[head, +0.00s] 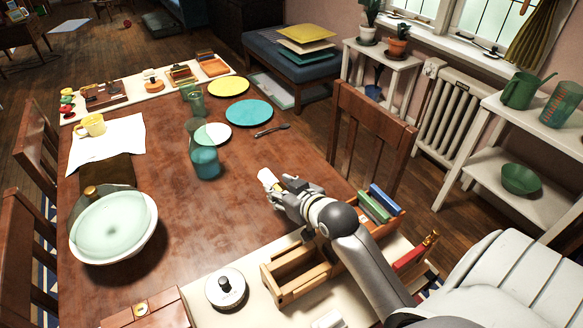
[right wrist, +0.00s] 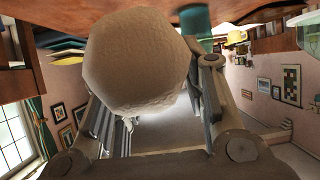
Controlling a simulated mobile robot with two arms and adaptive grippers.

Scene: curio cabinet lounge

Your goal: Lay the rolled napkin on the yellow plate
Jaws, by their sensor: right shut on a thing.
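The rolled napkin (head: 266,176) is a short pale roll held in my right gripper (head: 275,188), above the right part of the wooden table. In the right wrist view the napkin (right wrist: 138,62) shows as a large, pale, round end between the two fingers (right wrist: 150,85). The yellow plate (head: 229,86) lies flat at the far end of the table, and its visible top is bare. My right gripper is well short of the plate, on the near side. My left gripper is not in view.
A teal plate (head: 249,113), a fork (head: 272,130), a small white plate (head: 217,133) and a blue-green glass vessel (head: 205,160) stand between gripper and yellow plate. A green glass (head: 194,100) is left of it. A pale bowl (head: 113,226) is at left. The table's middle is clear.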

